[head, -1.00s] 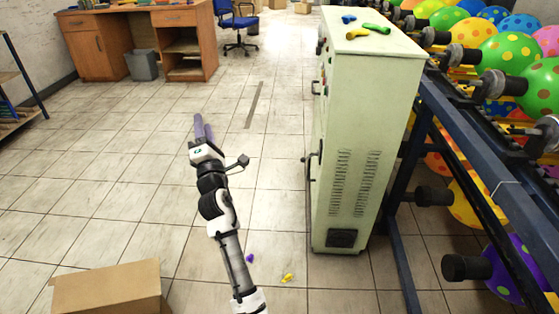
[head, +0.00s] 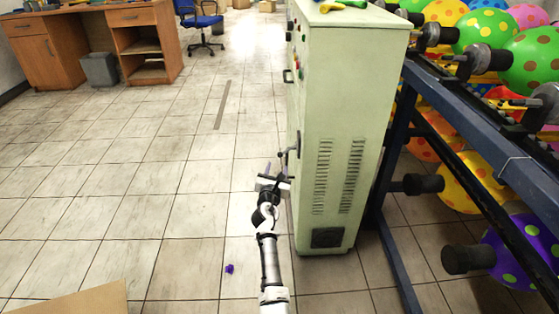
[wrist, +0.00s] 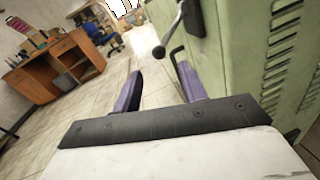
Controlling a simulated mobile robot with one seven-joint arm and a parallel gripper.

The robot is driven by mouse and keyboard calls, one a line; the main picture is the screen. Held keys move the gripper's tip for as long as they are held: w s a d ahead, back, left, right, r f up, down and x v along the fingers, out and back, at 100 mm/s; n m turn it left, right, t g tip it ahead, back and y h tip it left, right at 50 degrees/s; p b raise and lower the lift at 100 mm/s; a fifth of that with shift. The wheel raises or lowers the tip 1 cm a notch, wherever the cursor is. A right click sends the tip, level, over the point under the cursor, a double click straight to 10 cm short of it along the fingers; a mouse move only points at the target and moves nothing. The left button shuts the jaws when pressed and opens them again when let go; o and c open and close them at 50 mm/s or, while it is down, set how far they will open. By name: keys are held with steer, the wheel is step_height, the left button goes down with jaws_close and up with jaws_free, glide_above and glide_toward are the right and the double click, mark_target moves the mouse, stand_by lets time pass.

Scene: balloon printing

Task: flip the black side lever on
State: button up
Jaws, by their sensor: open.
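The pale green control cabinet (head: 335,130) stands right of my arm. In the wrist view a lever with a black ball knob (wrist: 158,52) and a metal rod sticks out from the cabinet's side, its knob hanging low. In the head view a small dark lever shape (head: 284,153) shows at the cabinet's left edge. My gripper (wrist: 160,88) has its two purple fingers apart and empty. The knob appears between and beyond the fingertips; I see no contact. In the head view my gripper (head: 276,170) is beside the cabinet's left edge, partly hidden.
A balloon rack with a blue frame (head: 455,115) stands right of the cabinet. Desks (head: 85,38), a grey bin (head: 99,69) and a blue chair (head: 200,20) are far left. A cardboard box (head: 85,300) is at lower left.

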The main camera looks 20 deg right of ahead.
mark_target(280, 157)
steer(key=shift+b+x, duration=3.35)
steer(key=shift+x, duration=1.1)
